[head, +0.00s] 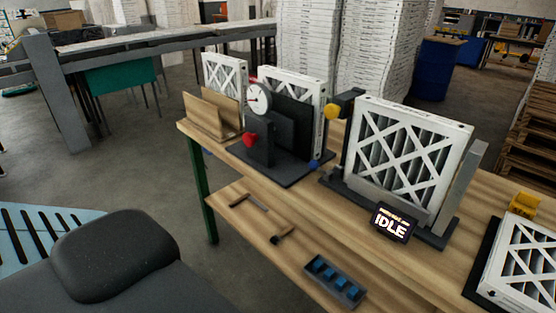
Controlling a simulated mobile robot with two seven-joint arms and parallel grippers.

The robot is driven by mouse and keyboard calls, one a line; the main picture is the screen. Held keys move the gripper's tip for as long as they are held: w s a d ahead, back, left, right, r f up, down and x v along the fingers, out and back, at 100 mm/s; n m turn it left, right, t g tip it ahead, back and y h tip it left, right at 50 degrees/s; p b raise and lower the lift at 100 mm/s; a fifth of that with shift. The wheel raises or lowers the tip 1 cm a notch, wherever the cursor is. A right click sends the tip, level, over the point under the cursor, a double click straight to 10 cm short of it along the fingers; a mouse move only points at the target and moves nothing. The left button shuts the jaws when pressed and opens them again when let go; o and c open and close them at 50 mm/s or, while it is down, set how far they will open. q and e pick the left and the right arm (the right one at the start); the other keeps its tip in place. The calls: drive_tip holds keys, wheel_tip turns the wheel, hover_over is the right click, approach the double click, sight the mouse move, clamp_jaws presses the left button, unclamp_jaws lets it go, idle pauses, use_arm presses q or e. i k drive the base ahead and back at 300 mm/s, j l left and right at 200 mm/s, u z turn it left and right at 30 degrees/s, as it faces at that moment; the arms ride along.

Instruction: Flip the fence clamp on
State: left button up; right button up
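A fixture with a black base holds a white-framed pleated filter (408,155) upright on the wooden bench. A small display (393,222) on its front reads IDLE. A dark block with a yellow knob (333,111) stands at the filter's upper left. A grey upright plate (461,188) stands at its right side. I cannot tell which of these parts is the fence clamp, or whether it is on. Neither of my grippers is in view.
Left on the bench are a dial gauge (258,97) on a black stand with a red knob (250,139), more filters and a wooden holder (213,112). Another filter (522,269) and a yellow part (523,204) are at right. Tools and a blue-grey tray (335,281) occupy the lower shelf.

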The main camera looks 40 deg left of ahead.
sight(314, 165)
drive_tip(key=u, duration=1)
